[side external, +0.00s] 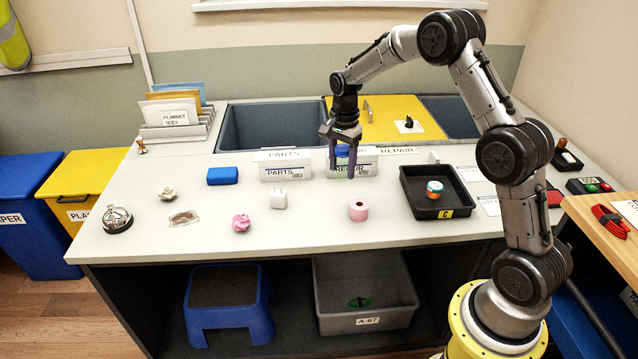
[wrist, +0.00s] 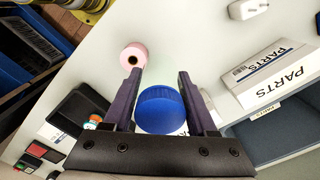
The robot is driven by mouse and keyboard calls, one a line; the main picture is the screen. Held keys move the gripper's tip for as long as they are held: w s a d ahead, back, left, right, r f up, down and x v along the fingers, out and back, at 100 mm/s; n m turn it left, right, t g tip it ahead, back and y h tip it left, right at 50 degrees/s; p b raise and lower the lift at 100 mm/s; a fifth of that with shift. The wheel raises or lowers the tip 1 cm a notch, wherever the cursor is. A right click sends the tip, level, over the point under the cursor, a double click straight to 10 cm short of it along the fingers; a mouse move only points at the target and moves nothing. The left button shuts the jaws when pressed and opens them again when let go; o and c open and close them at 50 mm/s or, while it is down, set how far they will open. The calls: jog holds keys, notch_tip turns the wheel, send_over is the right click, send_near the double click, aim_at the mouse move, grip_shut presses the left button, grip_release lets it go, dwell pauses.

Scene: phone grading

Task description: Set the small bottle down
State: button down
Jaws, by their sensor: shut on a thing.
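The small bottle shows a round blue cap (wrist: 160,110) in the wrist view, between my two dark fingers; its body is mostly hidden below the cap. In the side view a bit of the blue cap (side external: 342,151) shows between the fingers. My gripper (side external: 342,169) is shut on the bottle, pointing down in front of the white REPAIR box (side external: 366,166). The fingers also show in the wrist view (wrist: 158,78). Whether the bottle's base touches the counter is hidden.
The PARTS box (side external: 285,173) stands just left of my gripper. A pink roll (side external: 358,210) and a white plug (side external: 279,199) lie nearer the front. A black tray (side external: 410,184) marked C holds a small jar (side external: 434,189) to the right. Counter (side external: 318,213) between roll and plug is clear.

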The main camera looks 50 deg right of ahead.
jog(key=w+d+f, duration=0.1)
jog(key=w+f, duration=0.1)
jog(key=w, duration=0.1)
jog(key=w+d+f, duration=0.1)
jog(key=w+f, duration=0.2)
jog(key=w+d+f, duration=0.1)
jog(key=w+f, duration=0.1)
jog(key=w, duration=0.2)
jog(key=shift+f, duration=0.4)
jog(key=shift+w+d+f, duration=0.1)
jog(key=shift+w+f, duration=0.05)
jog(key=shift+f, duration=0.15)
jog(key=shift+w+f, duration=0.1)
jog(key=shift+f, duration=1.5)
jog(key=shift+f, duration=0.1)
jog(key=shift+c, duration=1)
grip_release()
